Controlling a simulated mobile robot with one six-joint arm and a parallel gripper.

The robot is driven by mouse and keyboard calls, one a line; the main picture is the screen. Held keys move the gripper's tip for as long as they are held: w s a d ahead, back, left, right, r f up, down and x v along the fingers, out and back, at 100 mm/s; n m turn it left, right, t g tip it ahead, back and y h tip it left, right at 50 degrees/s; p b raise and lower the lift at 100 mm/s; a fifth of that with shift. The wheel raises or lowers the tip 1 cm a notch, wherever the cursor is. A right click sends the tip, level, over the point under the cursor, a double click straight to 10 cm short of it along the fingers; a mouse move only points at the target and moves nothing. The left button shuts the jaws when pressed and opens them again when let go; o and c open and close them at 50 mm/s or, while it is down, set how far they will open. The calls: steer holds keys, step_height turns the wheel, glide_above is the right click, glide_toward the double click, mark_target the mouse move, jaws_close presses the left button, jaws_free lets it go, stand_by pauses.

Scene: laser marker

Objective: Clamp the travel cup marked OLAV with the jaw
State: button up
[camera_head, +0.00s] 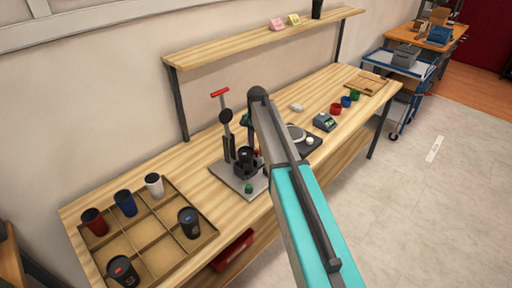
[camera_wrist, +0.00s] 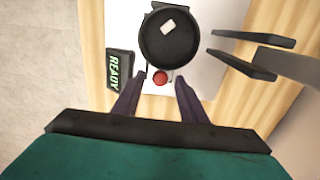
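A dark cup (camera_head: 245,155) stands on the light plate (camera_head: 233,179) of the marking fixture. From above, in the wrist view, the cup (camera_wrist: 168,48) has a round black top with a small white piece. I cannot read any name on it. A lever with a red handle (camera_head: 220,93) stands raised behind it; dark bars (camera_wrist: 252,53) reach toward the cup in the wrist view, apart from it. My gripper (camera_wrist: 161,78) is open, with a round red knob (camera_wrist: 160,79) between its fingertips. I cannot tell whether they touch it.
A small display (camera_wrist: 120,70) reads READY beside the plate. A divided tray (camera_head: 152,228) with several cups stands at the bench's left end. A scale (camera_head: 324,122), small coloured containers (camera_head: 346,101) and a wooden tray (camera_head: 368,83) lie to the right. A shelf (camera_head: 265,37) runs above.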

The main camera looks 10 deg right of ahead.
steer(key=shift+f, duration=0.25)
jaws_close()
steer(key=shift+s+a, duration=0.45)
steer(key=shift+a, duration=0.05)
jaws_free()
steer(key=shift+r+b, duration=0.1)
steer(key=shift+b, duration=0.2)
step_height(320, 180, up, 14)
steer(key=b, duration=0.3)
steer(key=shift+f, duration=0.2)
stand_by(0.4)
